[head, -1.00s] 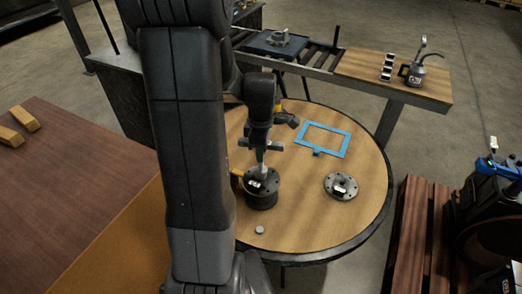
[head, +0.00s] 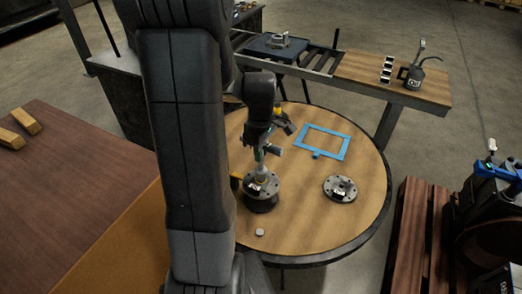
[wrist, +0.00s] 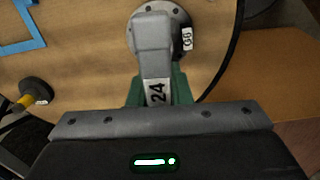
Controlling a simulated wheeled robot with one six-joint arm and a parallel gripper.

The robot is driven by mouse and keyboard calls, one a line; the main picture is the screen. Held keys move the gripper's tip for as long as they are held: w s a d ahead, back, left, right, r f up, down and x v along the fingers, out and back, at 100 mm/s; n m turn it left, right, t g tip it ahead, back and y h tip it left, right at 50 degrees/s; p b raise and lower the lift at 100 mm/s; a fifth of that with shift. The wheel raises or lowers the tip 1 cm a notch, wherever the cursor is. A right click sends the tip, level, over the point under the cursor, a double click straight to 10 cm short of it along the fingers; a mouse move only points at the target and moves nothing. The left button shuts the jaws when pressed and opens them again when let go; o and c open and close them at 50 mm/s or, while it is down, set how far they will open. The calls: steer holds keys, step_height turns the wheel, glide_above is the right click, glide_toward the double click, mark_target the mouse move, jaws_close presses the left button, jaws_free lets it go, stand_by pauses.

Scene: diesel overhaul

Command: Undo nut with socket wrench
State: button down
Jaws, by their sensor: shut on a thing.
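My gripper (head: 262,152) is shut on a grey socket wrench (wrist: 154,45) marked 24, between green fingertips in the wrist view. The wrench points down at a dark flanged cylinder (head: 262,199) standing on the round table. In the wrist view the wrench head covers much of the round flange (wrist: 183,20), which bears a white label. The nut is hidden or too small to make out. I cannot tell whether the wrench sits on it. A second round flange (head: 340,188) lies to the right on the table.
The round wooden table (head: 310,230) also holds a blue rectangular frame (head: 345,147) and a small grey disc (head: 260,232). A side bench (head: 420,92) with an oil can (head: 412,76) stands behind. The table's front right is clear.

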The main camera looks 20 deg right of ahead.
steer(key=m, duration=1.4)
steer(key=shift+m, duration=0.4)
steer(key=m, duration=0.3)
steer(key=shift+m, duration=0.4)
steer(key=m, duration=0.3)
steer(key=shift+m, duration=4)
